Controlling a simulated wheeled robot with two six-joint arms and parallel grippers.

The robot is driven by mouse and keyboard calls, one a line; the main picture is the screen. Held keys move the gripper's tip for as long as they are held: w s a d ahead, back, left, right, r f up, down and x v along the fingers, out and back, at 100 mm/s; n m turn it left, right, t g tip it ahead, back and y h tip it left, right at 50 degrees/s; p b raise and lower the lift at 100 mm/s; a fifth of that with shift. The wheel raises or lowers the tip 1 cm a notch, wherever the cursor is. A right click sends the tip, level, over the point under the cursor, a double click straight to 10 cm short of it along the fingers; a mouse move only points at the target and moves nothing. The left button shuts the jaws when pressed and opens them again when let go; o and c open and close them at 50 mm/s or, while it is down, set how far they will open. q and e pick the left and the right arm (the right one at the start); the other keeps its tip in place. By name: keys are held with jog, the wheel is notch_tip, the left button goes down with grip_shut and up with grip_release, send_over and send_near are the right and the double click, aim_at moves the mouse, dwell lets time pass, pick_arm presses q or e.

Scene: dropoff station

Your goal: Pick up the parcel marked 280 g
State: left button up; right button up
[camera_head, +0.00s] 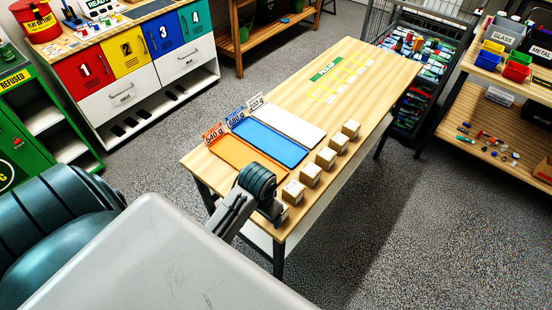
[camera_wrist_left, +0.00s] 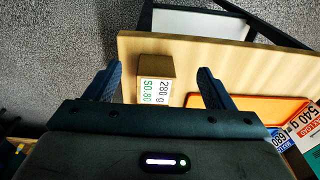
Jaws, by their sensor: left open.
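The parcel marked 280 g (camera_wrist_left: 155,72) is a small brown box with a white label in the left wrist view, on the wooden table. My left gripper (camera_wrist_left: 156,68) is open, with one dark finger on each side of the parcel and a visible gap to both. In the head view my left gripper (camera_head: 276,211) is over the table's near end. It partly hides the nearest parcel (camera_head: 284,213) of a row of small boxes. The labels there are too small to read. My right gripper is not in view.
Other parcels (camera_head: 310,175) line the right edge of the table (camera_head: 370,85). Orange (camera_head: 235,154), blue (camera_head: 270,142) and white (camera_head: 290,123) mats with weight signs (camera_head: 213,135) lie to their left. A green pickup strip (camera_head: 325,70) is farther back.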

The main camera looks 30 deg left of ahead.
pick_arm(q)
jog(key=shift+g, duration=0.5)
jog(key=w+r, duration=0.2)
jog(key=w, duration=0.1)
jog(key=w+r, duration=0.1)
jog(key=shift+w+d, duration=0.2)
jog(key=shift+w, duration=0.4)
jog(key=shift+w+a+f, duration=0.1)
jog(key=shift+a, duration=0.05)
notch_tip(320, 180, down, 3)
jog(key=b, duration=0.2)
jog(key=shift+r+b, duration=0.2)
jog(key=shift+b, duration=0.15)
jog(key=shift+f, duration=0.4)
jog(key=shift+f+p, duration=0.35)
jog(key=shift+f, duration=0.55)
jog(key=shift+f+p, duration=0.3)
jog(key=shift+p, duration=0.05)
jog(key=f, duration=0.1)
jog(key=f+p, duration=0.1)
jog(key=f, duration=0.1)
jog(key=shift+w+d+f+p, duration=0.15)
jog(key=shift+d+f+p, duration=0.05)
jog(key=shift+p, duration=0.1)
jog(key=shift+f, duration=0.6)
jog(key=shift+w, duration=0.1)
jog(key=c, duration=1.2)
jog(key=shift+c, duration=0.2)
